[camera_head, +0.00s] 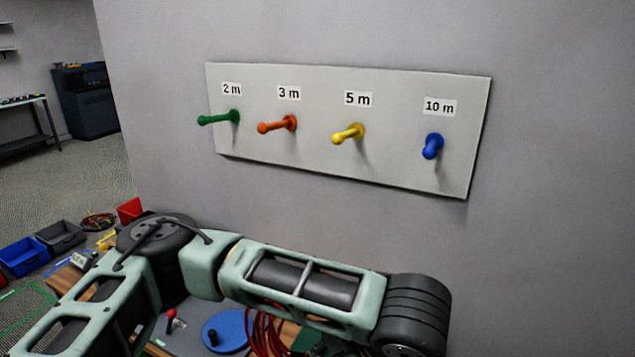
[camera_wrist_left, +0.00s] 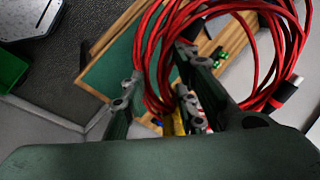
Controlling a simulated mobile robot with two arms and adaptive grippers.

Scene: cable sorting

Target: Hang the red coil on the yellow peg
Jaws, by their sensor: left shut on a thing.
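The yellow peg (camera_head: 348,134) sticks out of a pale wall board, under the "5 m" label. The red coil (camera_head: 262,335) shows partly in the head view, low down and below the pegs, with my left arm covering part of it. In the left wrist view the red coil (camera_wrist_left: 148,55) hangs in loops between and beyond the fingers, with a dark connector end at the right. My left gripper (camera_wrist_left: 162,66) is shut on the red coil. In the head view that gripper is hidden behind my arm. My right gripper is not in view.
The wall board (camera_head: 390,88) also carries a green peg (camera_head: 218,118), an orange peg (camera_head: 277,125) and a blue peg (camera_head: 433,146). Below are a blue disc (camera_head: 233,325), a blue bin (camera_head: 24,256) and a grey bin (camera_head: 60,237). The wall around the board is clear.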

